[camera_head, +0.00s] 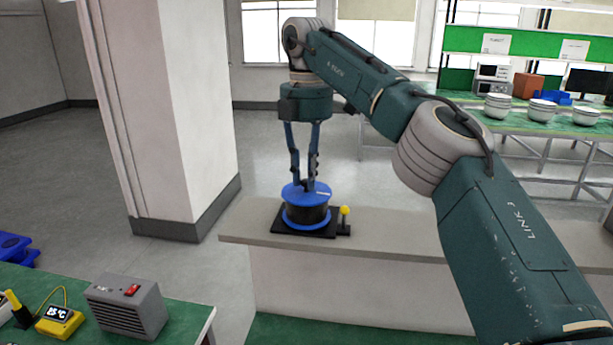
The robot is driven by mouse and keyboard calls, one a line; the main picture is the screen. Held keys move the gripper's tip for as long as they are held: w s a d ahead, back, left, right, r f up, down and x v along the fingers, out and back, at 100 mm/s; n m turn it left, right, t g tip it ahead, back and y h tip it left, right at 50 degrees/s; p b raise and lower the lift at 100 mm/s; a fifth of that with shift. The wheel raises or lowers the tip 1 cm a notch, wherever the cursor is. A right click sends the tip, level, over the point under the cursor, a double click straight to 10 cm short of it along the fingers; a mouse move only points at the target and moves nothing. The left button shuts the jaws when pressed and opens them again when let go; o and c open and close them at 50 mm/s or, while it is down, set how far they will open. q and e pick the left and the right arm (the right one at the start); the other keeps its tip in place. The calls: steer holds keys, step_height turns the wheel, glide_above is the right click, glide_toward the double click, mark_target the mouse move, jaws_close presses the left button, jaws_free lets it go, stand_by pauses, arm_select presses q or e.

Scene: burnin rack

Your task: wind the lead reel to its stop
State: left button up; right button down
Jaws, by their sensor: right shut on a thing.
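The lead reel (306,215) is a drum with blue flanges and a dark middle. It stands on a black base plate (290,231) on the light grey counter. A small yellow knob (345,211) stands up at the base's right side. My right gripper (306,184) points straight down over the reel, its fingertips closed at the centre of the blue top. It is shut on a small part there, seemingly the reel's crank or hub, which the fingers mostly hide. My left gripper is not in view.
The counter (400,240) is bare to the right of the reel. A white pillar (190,110) rises to its left. A green bench at lower left bears a grey box with a red switch (127,305) and a yellow meter (59,322). Stacked bowls (542,110) stand on the far bench.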

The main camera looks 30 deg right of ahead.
steer(key=m+b, duration=0.1)
steer(key=m, duration=0.3)
steer(key=shift+m, duration=0.3)
steer(key=shift+r+m+b, duration=0.15)
steer(key=shift+m+b, duration=0.45)
steer(key=shift+m, duration=1.3)
steer(key=c, duration=1.6)
jaws_free()
